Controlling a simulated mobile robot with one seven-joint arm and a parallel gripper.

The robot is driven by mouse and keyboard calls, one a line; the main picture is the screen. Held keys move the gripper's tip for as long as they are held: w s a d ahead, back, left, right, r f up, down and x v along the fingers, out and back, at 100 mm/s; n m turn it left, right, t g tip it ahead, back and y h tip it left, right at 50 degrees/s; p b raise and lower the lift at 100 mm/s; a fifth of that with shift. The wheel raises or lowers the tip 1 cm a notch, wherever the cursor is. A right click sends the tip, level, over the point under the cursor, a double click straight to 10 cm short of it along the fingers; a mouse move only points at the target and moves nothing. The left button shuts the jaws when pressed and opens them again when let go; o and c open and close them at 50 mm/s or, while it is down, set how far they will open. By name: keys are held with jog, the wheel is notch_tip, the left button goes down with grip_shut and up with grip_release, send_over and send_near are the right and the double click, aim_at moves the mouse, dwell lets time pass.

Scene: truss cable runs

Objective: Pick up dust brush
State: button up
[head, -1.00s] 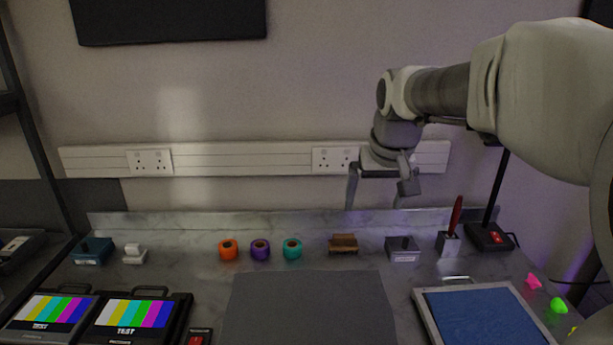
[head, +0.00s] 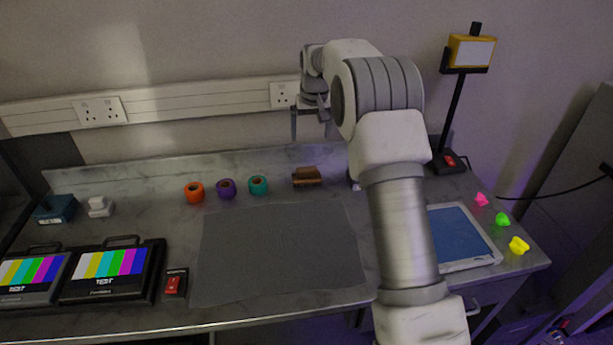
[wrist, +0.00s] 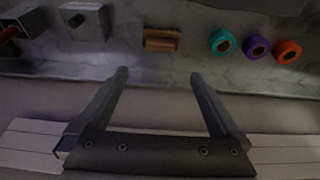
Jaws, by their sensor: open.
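The dust brush (head: 306,177) appears to be the small brown wooden block at the back of the bench, right of the tape rolls. It also shows in the wrist view (wrist: 161,40), at the top middle, lying flat. My gripper (head: 311,128) is open and empty, with fingers pointing down near the wall behind and above the brush. In the wrist view my gripper (wrist: 160,73) has its two fingers spread wide, and the brush lies beyond the fingertips, roughly centred between them. Nothing touches the brush.
Orange (head: 194,192), purple (head: 226,188) and teal (head: 258,185) rolls stand left of the brush. A grey mat (head: 280,250) lies clear in front. The wall trunking (head: 180,102) is close behind.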

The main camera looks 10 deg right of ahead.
aim_at(307, 169)
jog(key=p+x, duration=0.2)
jog(key=x, duration=1.6)
jog(key=shift+w+r, duration=0.1)
jog(key=c, duration=1.2)
